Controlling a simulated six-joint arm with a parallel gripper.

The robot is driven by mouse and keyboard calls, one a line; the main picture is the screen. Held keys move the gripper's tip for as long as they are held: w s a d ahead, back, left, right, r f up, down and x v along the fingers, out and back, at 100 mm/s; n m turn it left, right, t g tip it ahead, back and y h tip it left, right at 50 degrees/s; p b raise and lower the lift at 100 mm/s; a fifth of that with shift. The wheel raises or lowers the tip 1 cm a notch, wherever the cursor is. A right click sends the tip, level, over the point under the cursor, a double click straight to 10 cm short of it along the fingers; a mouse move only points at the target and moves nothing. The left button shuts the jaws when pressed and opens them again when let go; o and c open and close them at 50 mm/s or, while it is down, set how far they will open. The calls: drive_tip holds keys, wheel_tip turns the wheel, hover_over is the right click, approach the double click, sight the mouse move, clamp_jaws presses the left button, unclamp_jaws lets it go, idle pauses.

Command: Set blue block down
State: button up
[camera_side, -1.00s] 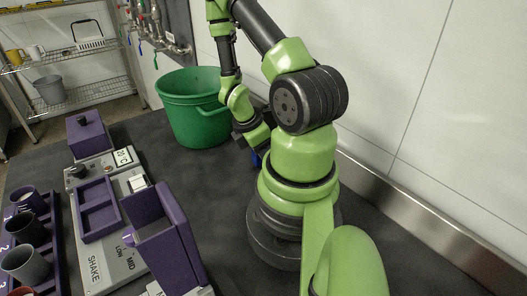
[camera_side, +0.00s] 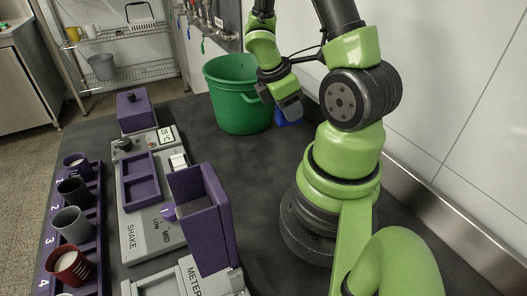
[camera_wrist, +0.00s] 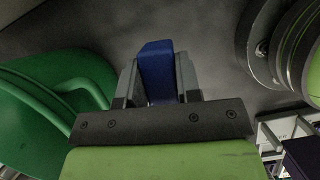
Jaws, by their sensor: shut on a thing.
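My gripper (camera_side: 287,106) is at the right of the green bucket in the side view, pointing down. It is shut on a blue block (camera_side: 287,121), which shows partly below the fingers. In the wrist view the blue block (camera_wrist: 157,66) is between the two grey fingers of my gripper (camera_wrist: 158,78), with its end sticking out past them. The dark table (camera_side: 245,165) lies beyond the block. I cannot tell whether the block touches the table.
A green bucket (camera_side: 236,98) stands close to the left of my gripper. A grey machine (camera_side: 139,228) with purple parts is at the left front, beside a purple rack (camera_side: 97,232) of cups. The wall is close on the right. Table between bucket and machine is clear.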

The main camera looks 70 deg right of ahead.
drive_tip(key=w+a+n, duration=0.2)
drive_tip(key=w+a, duration=0.5)
drive_tip(key=f, duration=0.5)
drive_tip(key=shift+w+a, duration=0.15)
drive_tip(key=shift+w, duration=0.1)
drive_tip(key=shift+f, duration=2.45)
drive_tip(key=o, duration=0.9)
drive_tip(key=shift+f, duration=0.15)
